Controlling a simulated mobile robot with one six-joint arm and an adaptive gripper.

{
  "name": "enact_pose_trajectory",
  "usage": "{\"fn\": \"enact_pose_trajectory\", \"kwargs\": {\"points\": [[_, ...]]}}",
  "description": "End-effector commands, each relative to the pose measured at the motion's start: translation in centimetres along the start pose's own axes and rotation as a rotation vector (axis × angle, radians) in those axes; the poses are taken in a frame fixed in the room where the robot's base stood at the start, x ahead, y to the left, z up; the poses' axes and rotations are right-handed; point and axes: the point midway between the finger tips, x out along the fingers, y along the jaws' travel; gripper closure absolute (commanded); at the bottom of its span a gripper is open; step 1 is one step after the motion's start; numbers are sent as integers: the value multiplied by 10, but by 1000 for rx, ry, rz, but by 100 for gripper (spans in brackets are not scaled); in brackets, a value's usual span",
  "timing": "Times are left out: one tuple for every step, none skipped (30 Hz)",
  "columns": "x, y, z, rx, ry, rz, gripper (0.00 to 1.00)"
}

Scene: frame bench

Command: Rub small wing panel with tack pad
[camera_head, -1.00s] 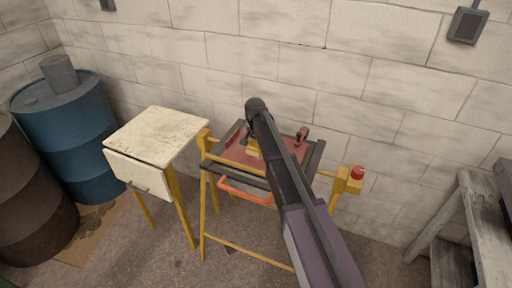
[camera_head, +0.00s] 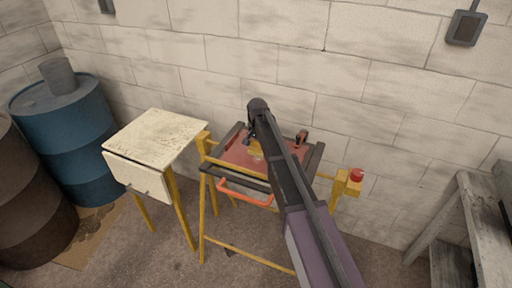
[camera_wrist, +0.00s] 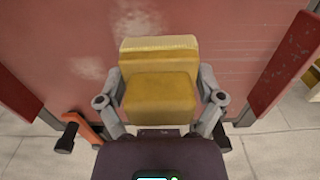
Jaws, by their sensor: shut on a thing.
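The small wing panel (camera_head: 240,153) is a flat red panel lying on the yellow frame bench. In the wrist view the panel (camera_wrist: 225,60) fills the middle, with pale dusty smears on its upper left part. My gripper (camera_wrist: 160,95) is shut on the tack pad (camera_wrist: 160,60), a yellow block. In the head view my arm hides part of the panel, and only a bit of the pad (camera_head: 255,152) shows.
Dark rails flank the panel, and a red-handled clamp (camera_head: 301,137) stands at its right. An orange handle bar (camera_head: 245,194) crosses the bench front. A red button (camera_head: 357,174) sits on the right post. A wall is behind.

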Motion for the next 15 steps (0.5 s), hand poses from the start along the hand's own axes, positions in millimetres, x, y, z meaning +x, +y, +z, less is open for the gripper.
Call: {"fn": "enact_pose_trajectory", "kwargs": {"points": [[0, 4, 1, 0, 0, 0, 52], [1, 5, 1, 0, 0, 0, 52], [1, 8, 1, 0, 0, 0, 52], [1, 10, 1, 1, 0, 0, 52], [1, 12, 1, 1, 0, 0, 52], [1, 15, 1, 1, 0, 0, 52], [2, 17, 1, 1, 0, 0, 52], [2, 19, 0, 2, 0, 0, 52], [2, 21, 0, 2, 0, 0, 52], [2, 23, 0, 2, 0, 0, 52], [2, 25, 1, 2, 0, 0, 52], [2, 27, 1, 2, 0, 0, 52], [2, 28, 1, 2, 0, 0, 52], [3, 30, 1, 1, 0, 1, 52], [3, 31, 1, 1, 0, 1, 52]]}}
